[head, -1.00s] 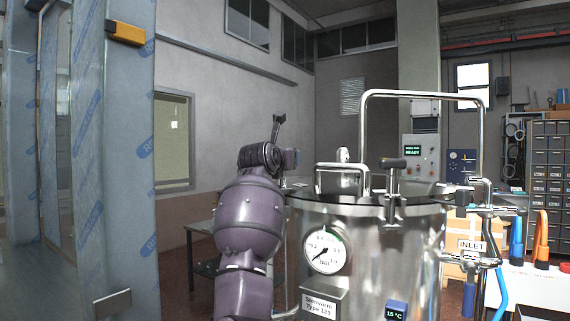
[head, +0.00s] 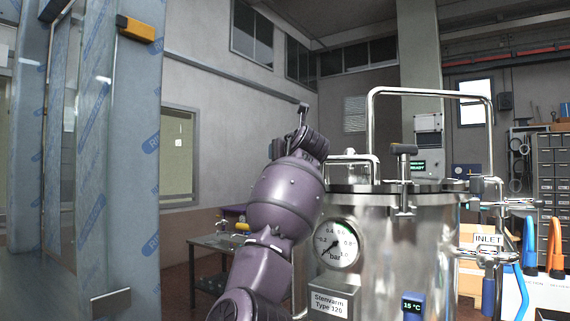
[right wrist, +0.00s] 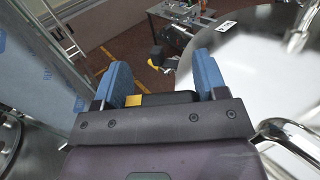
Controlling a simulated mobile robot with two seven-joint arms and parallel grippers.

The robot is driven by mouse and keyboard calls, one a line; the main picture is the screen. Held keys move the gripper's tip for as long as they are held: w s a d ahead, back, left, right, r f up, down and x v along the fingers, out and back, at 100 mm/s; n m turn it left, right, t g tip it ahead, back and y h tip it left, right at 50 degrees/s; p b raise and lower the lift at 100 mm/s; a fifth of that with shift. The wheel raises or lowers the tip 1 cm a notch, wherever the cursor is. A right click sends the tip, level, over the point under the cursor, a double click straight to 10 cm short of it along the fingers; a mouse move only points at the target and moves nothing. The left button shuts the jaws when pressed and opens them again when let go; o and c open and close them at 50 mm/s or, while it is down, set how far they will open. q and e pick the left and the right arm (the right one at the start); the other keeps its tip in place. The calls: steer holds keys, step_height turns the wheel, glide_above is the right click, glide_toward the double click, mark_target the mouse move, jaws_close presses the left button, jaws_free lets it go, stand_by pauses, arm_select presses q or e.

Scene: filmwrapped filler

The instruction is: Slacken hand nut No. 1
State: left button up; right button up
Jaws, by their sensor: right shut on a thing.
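The steel vessel (head: 400,255) stands right of centre in the head view, with a black T-handled hand nut (head: 404,150) upright at its front rim. My right arm (head: 285,200) rises left of the vessel; its wrist hides the gripper there. In the right wrist view my right gripper (right wrist: 161,64) has its blue fingers apart, with a black bar-like piece (right wrist: 175,98) between them. It looks like a hand nut's handle and bears a yellow patch; no number is readable. The vessel's lid (right wrist: 250,60) lies just right of the fingers. My left gripper is not in view.
A pressure gauge (head: 337,243) sits on the vessel's front. A tall pipe (head: 430,91) arches over the lid. A film-wrapped panel (head: 120,160) stands at the left. A table (head: 210,243) with small items is behind my arm. The inlet valve (head: 488,252) juts out at right.

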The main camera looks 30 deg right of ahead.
arm_select(q)
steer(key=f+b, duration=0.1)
steer(key=b, duration=0.1)
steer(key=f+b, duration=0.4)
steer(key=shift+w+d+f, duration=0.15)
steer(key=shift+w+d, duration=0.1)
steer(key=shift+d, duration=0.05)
arm_select(e)
steer(key=n+y, duration=0.1)
steer(key=y, duration=0.1)
steer(key=n+y, duration=0.1)
steer(key=y, duration=0.1)
steer(key=n+y, duration=0.1)
steer(key=shift+w+a+f+n+t+y, duration=0.1)
steer(key=shift+a+f+n+t+y, duration=0.05)
steer(key=shift+a+n+t+y, duration=0.25)
arm_select(q)
steer(key=shift+b, duration=0.4)
arm_select(e)
steer(key=o, duration=0.9)
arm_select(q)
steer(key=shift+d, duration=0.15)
arm_select(e)
steer(key=shift+o, duration=0.2)
